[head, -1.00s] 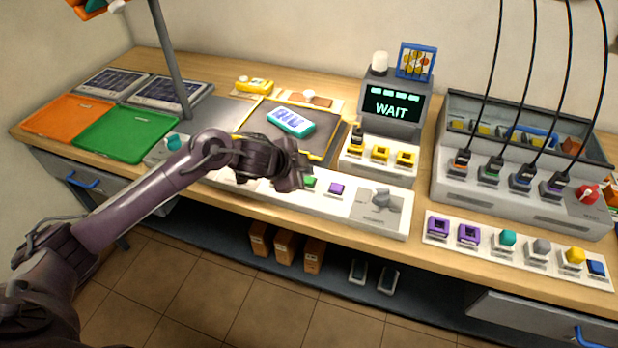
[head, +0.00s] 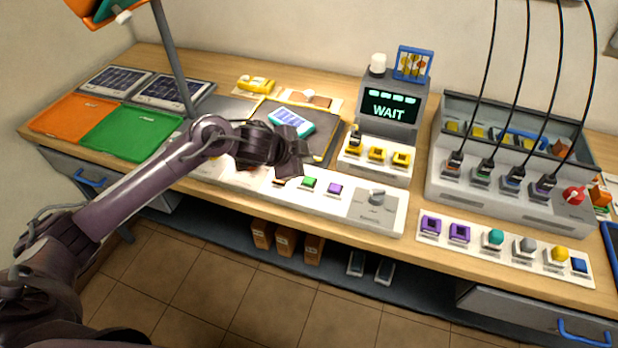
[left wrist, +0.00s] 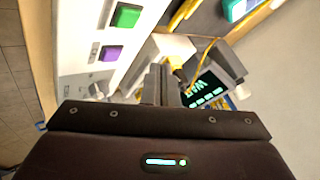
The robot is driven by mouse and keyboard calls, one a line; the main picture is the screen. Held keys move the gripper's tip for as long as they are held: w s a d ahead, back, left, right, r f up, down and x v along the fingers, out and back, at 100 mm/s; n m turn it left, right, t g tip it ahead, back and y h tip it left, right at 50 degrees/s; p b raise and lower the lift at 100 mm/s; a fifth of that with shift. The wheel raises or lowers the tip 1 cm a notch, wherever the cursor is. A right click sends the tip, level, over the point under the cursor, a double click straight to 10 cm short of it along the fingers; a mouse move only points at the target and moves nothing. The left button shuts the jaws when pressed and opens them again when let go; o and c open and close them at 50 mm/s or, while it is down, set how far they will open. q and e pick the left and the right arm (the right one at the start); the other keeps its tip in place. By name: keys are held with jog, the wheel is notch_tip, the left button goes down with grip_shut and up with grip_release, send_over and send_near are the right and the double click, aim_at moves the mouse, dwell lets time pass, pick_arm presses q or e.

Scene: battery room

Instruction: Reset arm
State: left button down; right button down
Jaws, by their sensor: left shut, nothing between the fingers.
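My left arm (head: 140,190) comes in from the left in the head view. Its gripper (head: 296,158) hangs over the white button panel (head: 345,200) at the front of the bench, apart from the things around it. In the left wrist view the gripper's fingers (left wrist: 165,85) are together with nothing between them. That view also shows the panel's green button (left wrist: 126,15) and purple button (left wrist: 109,53). The gripper and forearm hide part of the panel. My right gripper is not in view.
A display reading WAIT (head: 388,108) stands behind yellow blocks (head: 376,154). A teal-and-white device (head: 290,122) lies on a dark mat. A grey cable station (head: 500,180) is at right. Orange (head: 72,116) and green (head: 130,133) trays lie left. A grey post (head: 172,60) rises behind the arm.

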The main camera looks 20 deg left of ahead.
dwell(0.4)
pick_arm(q)
jog(key=shift+n, duration=0.3)
jog(key=s+d, duration=0.1)
jog(key=d, duration=0.1)
jog(key=s+d+f, duration=0.1)
jog(key=d, duration=0.1)
jog(key=shift+s+f, duration=0.1)
jog(key=shift+s, duration=0.1)
jog(key=s+d+n+t, duration=0.1)
jog(key=s+d+n, duration=0.15)
jog(key=s, duration=0.25)
jog(key=s+a+f+n+g+y, duration=0.25)
jog(key=s+a+n, duration=0.2)
jog(key=s, duration=0.55)
jog(key=s+a+f+n+g+y, duration=0.1)
jog(key=s+a+n+g, duration=0.3)
jog(key=s, duration=0.6)
notch_tip(320, 180, down, 30)
jog(key=s, duration=0.2)
jog(key=s+a+f+g, duration=0.1)
jog(key=s+a+f, duration=0.2)
jog(key=s+f, duration=1.5)
jog(key=shift+s+g, duration=0.35)
jog(key=shift+s, duration=0.4)
jog(key=shift+y, duration=0.25)
